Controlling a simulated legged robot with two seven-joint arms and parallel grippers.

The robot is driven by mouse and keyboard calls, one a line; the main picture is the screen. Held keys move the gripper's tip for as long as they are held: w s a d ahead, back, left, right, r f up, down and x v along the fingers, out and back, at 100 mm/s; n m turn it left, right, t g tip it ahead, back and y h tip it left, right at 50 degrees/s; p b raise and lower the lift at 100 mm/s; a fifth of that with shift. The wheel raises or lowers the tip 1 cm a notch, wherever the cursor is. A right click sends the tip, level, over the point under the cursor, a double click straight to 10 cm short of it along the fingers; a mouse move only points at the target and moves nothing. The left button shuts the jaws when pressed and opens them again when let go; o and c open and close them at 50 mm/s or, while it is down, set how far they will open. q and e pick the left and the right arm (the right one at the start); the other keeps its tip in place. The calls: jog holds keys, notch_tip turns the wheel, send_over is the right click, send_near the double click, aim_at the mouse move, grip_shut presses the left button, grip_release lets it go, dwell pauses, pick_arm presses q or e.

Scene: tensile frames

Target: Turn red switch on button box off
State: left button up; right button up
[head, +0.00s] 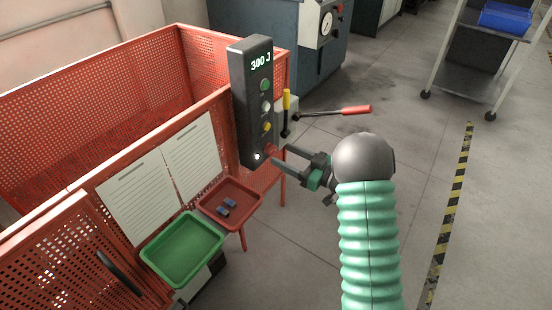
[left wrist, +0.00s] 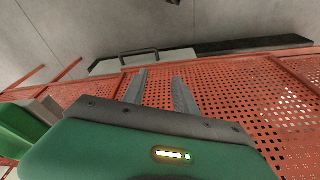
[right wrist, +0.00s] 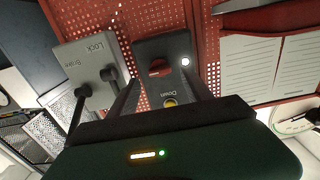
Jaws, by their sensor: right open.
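The dark grey button box (head: 250,95) stands upright beside the red perforated guard, its display reading "300 J". It carries green, white and yellow buttons in a column. The red switch (right wrist: 158,67) is near its lower end, with a lit white spot beside it; in the head view the switch (head: 270,149) is small and close to my fingers. My right gripper (head: 282,158) is open and empty, its fingers pointing at the box's lower end. In the right wrist view the switch lies between the finger directions; contact cannot be told. My left gripper (left wrist: 158,76) is open and empty over red mesh.
A grey lock and brake box (right wrist: 87,62) with levers sits beside the button box; its red-handled lever (head: 340,111) sticks out right. A red tray (head: 245,190) with small dark pieces and an empty green tray (head: 180,248) are below. Paper sheets (head: 150,198) hang on the guard.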

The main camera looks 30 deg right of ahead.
aim_at(275, 150)
jog(key=b+x, duration=0.1)
jog(key=x, duration=0.2)
jog(key=shift+f, duration=0.15)
jog(key=shift+w+a, duration=0.1)
jog(key=shift+w, duration=0.3)
pick_arm(q)
jog(key=shift+x, duration=0.85)
jog(key=shift+s, duration=0.2)
pick_arm(e)
grip_shut()
